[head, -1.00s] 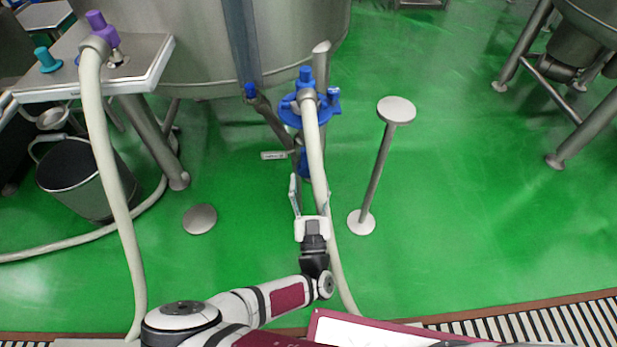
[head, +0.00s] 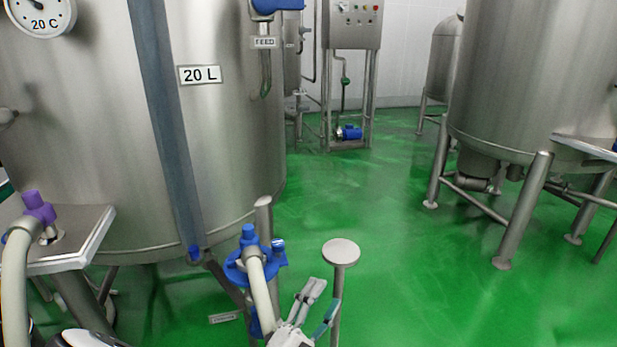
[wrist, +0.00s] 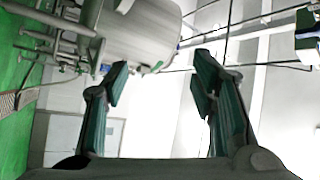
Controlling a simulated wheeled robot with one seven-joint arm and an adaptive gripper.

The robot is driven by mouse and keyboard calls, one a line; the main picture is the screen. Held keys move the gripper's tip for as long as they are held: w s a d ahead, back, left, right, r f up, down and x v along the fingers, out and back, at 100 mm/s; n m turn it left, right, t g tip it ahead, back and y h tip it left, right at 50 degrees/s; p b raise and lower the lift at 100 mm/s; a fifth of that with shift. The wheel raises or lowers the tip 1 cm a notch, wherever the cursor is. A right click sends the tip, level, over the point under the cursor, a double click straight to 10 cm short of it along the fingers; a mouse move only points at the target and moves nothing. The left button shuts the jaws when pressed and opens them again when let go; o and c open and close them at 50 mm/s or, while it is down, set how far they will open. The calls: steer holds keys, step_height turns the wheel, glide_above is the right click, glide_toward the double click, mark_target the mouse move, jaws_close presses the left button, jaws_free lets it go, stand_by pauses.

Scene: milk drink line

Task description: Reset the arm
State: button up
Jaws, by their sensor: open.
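My gripper (head: 324,302) shows at the bottom of the head view, in front of the short post with the round top. Its two fingers are apart and point up and to the right. In the wrist view my gripper (wrist: 160,85) is open with nothing between its green-padded fingers. Beyond them the wrist view shows walls, pipes and a tank, tilted. Most of my arm is outside the head view.
A blue hose fitting (head: 250,262) with a pale hose stands left of my gripper. The round-topped post (head: 341,253) is close by on the right. A large steel tank (head: 110,140) stands at left, another tank (head: 540,80) at right. Green floor (head: 400,240) between them is clear.

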steer(key=s+d+r+m+g, duration=0.65)
steer(key=d+m+g, duration=0.3)
steer(key=m, duration=0.45)
steer(key=s+d+r+m+g, duration=0.65)
steer(key=d+m+g, duration=0.3)
steer(key=m, duration=0.45)
steer(key=s+a+r+m+y, duration=0.1)
steer(key=s+r+m+y, duration=0.1)
steer(key=s+m+y, duration=0.35)
steer(key=s+a+r+m+t+y, duration=0.1)
steer(key=s+r+m+y, duration=0.2)
steer(key=s+m, duration=0.6)
steer(key=s+a+r+m+y, duration=0.15)
steer(key=s+m+y, duration=0.25)
steer(key=m, duration=0.6)
step_height(320, 180, up, 32)
steer(key=d+t+p, duration=0.1)
steer(key=t+p, duration=0.3)
steer(key=p, duration=2.5)
steer(key=shift+s+r+p, duration=0.15)
steer(key=shift+s+p, duration=0.1)
steer(key=shift+p, duration=0.15)
